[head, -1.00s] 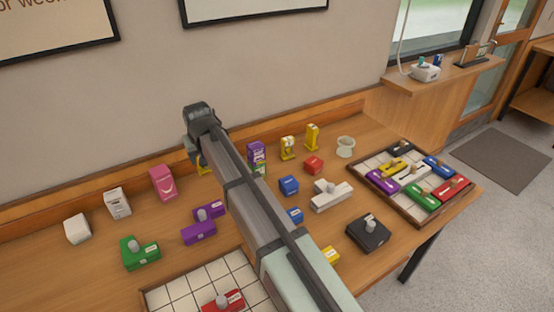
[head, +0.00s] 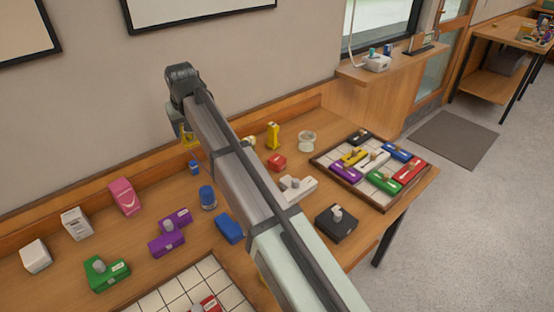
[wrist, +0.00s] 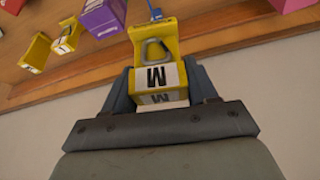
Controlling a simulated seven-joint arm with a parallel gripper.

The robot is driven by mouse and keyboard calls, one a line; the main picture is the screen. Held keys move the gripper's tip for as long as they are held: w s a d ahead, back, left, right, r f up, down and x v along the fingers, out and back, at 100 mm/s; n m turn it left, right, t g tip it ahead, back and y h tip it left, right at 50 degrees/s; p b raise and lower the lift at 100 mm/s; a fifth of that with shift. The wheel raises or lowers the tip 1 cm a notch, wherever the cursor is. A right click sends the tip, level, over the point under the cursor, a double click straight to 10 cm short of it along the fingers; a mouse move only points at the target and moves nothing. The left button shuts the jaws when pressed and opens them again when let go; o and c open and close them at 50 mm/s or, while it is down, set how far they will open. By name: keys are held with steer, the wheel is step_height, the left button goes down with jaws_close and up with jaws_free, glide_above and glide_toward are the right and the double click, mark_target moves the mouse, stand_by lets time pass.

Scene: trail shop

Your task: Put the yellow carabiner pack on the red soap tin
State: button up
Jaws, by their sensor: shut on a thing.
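My gripper (wrist: 161,92) is shut on the yellow carabiner pack (wrist: 153,52), which has a grey carabiner and a white label marked M. In the head view the pack (head: 188,140) shows partly behind my gripper, in front of the wall and above the table's back edge. A small red block (head: 277,161), which looks like the red soap tin, stands on the table to the right of my arm. Its label cannot be read. It does not show clearly in the wrist view.
A yellow item (head: 273,136) and a white cup (head: 307,140) stand behind the red block. A white block piece (head: 295,189) lies in front of it. Blue items (head: 230,228) sit beside my arm. A tray (head: 327,169) of coloured pieces is at right.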

steer(key=w+d+m, duration=0.2)
steer(key=w+d, duration=0.7)
steer(key=d, duration=0.5)
glide_above(277, 157)
steer(key=shift+m+t+h, duration=0.3)
steer(key=shift+m+h, duration=0.1)
steer(key=shift+a+f, duration=0.1)
steer(key=shift+f, duration=7.45)
steer(key=shift+f, duration=0.15)
steer(key=o, duration=1.1)
steer(key=v, duration=1.2)
